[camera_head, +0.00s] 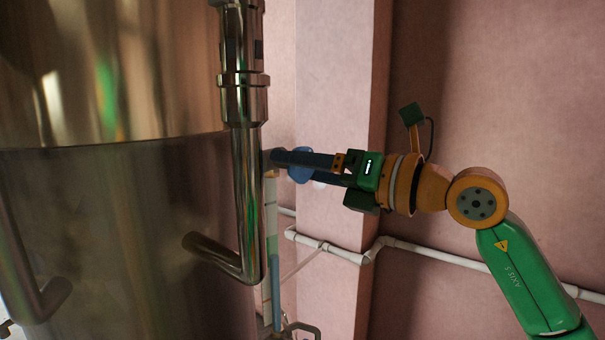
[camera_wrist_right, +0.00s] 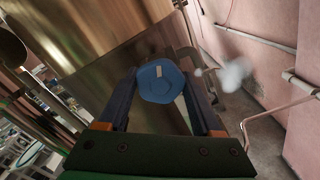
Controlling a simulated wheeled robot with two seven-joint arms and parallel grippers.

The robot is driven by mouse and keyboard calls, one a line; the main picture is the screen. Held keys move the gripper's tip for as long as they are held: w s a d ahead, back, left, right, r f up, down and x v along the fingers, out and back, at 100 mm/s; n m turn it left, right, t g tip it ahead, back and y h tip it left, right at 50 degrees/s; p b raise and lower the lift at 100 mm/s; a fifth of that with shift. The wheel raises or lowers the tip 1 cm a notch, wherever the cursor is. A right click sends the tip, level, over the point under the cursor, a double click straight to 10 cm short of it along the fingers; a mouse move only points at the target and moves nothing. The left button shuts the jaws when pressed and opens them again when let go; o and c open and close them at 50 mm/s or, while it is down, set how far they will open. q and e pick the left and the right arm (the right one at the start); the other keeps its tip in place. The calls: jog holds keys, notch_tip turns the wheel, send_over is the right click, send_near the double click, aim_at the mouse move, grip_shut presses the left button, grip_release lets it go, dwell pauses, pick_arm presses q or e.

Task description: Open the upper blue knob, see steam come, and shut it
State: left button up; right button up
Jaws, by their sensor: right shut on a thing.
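The upper blue knob (camera_head: 299,175) is at the right side of the steel tank, partly covered by my fingers in the head view. In the right wrist view the knob (camera_wrist_right: 160,82) is a blue, many-sided disc with a small pale mark on its face. My right gripper (camera_head: 303,165) reaches it from the right and is shut on it, with one finger on each side. A small white puff of steam (camera_wrist_right: 236,74) shows to the right of the knob in the right wrist view. My left gripper is out of view.
The large steel tank (camera_head: 110,230) fills the left. A vertical steel pipe (camera_head: 248,170) stands just left of the knob. A white pipe (camera_head: 430,252) runs along the pink wall, and a pink pillar (camera_head: 335,90) stands behind my right gripper.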

jog(key=m+b, duration=0.2)
jog(key=m, duration=0.5)
jog(key=shift+b, duration=0.3)
jog(key=m+b, duration=0.2)
jog(key=m, duration=0.4)
jog(key=shift+r, duration=0.1)
jog(key=shift+m, duration=0.3)
jog(key=o, duration=1.3)
jog(key=shift+o, duration=0.2)
